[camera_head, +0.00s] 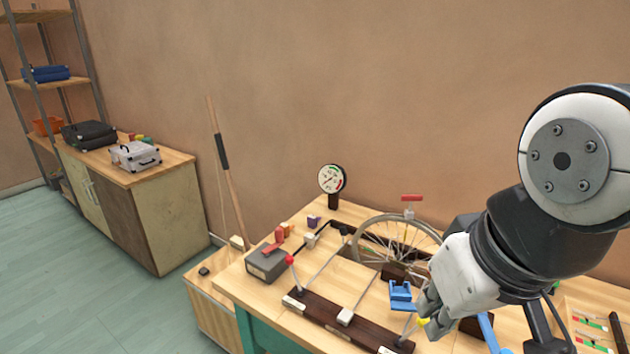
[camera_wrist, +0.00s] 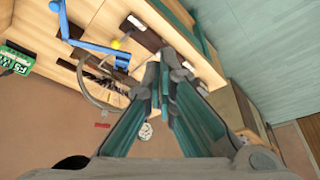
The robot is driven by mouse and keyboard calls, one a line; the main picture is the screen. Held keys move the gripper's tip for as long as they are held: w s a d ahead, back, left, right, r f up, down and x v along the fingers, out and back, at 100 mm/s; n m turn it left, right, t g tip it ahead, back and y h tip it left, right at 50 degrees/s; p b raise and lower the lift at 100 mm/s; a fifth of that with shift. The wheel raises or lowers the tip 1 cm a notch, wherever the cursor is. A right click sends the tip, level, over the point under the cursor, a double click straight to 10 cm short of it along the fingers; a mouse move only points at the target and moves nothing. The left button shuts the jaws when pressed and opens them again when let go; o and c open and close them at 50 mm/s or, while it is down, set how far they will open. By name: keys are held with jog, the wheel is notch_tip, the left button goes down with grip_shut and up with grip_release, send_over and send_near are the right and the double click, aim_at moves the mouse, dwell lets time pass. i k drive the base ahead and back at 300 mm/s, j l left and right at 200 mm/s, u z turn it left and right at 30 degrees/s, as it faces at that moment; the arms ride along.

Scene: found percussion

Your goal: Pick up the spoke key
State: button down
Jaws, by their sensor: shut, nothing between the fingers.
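I cannot tell for certain which object is the spoke key. A small red piece with a pale lower part (camera_head: 411,199) stands at the top of the wheel's rim; its red part also shows in the wrist view (camera_wrist: 102,125). Another small red piece (camera_head: 272,247) is on the grey box (camera_head: 267,263) at the left of the bench. My gripper (camera_head: 428,312) is shut and empty, above the front right of the bench by the blue bracket (camera_head: 401,294). Its closed fingers also show in the wrist view (camera_wrist: 163,72). It is apart from both red pieces.
A spoked wheel (camera_head: 366,227) stands upright on the wooden bench (camera_head: 238,286). A dark wooden bar with metal rods (camera_head: 325,318) lies along the front. A dial gauge (camera_head: 332,179) stands at the back. Small blocks (camera_head: 313,221) sit behind the grey box.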

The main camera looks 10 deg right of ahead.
aim_at(408, 214)
jog(key=j+z, duration=0.1)
jog(key=j, duration=0.3)
jog(key=k+j+z, duration=0.1)
jog(key=j, duration=0.3)
jog(key=k+j+z, duration=0.1)
jog(key=j, duration=0.3)
jog(key=i+j+z, duration=0.15)
jog(key=j, duration=0.15)
jog(key=i+j+z, duration=0.1)
jog(key=j, duration=0.2)
jog(key=i+j+z, duration=0.15)
jog(key=j, duration=0.15)
jog(key=i+j+z, duration=0.15)
jog(key=i, duration=0.2)
jog(key=i+j+z, duration=0.1)
jog(key=i, duration=0.25)
